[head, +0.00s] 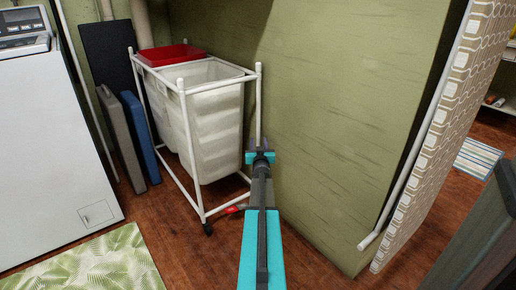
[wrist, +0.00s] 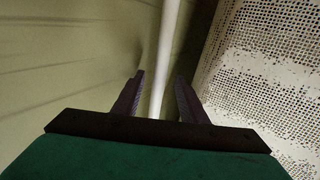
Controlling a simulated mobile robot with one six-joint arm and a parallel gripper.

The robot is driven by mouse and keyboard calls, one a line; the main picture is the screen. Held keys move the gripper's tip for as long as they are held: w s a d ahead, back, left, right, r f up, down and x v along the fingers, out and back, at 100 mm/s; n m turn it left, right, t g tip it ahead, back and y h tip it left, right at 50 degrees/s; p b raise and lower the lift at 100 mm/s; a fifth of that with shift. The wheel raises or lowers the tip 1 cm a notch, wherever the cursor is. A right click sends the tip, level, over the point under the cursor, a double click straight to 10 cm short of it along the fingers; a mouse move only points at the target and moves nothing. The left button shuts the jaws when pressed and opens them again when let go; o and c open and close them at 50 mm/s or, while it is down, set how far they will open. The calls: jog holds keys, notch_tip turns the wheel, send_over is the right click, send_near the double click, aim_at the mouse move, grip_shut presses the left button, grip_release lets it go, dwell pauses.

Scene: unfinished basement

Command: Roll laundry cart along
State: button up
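The laundry cart (head: 212,213) has a white tube frame, white fabric bins and dark casters. It stands against the green wall, left of centre in the head view. My gripper (head: 260,153) is at the cart's near right upright post. In the wrist view my gripper (wrist: 160,88) is open, its two dark fingers on either side of the white post (wrist: 170,35). Gaps show between the post and both fingers. The pale perforated bin side (wrist: 265,70) fills the right of that view. My arm hides some of the floor in front of the cart.
A red lid or tray (head: 170,54) lies on the cart's back left. A white washer (head: 55,150) and folded blue (head: 140,135) and grey panels stand left. A leaf-pattern mat (head: 95,265) lies front left. A small red object (head: 236,209) is by the cart's foot.

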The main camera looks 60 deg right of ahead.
jog(key=shift+w+d, duration=0.15)
jog(key=shift+d, duration=0.1)
grip_shut()
jog(key=shift+w, duration=0.1)
dwell(1.3)
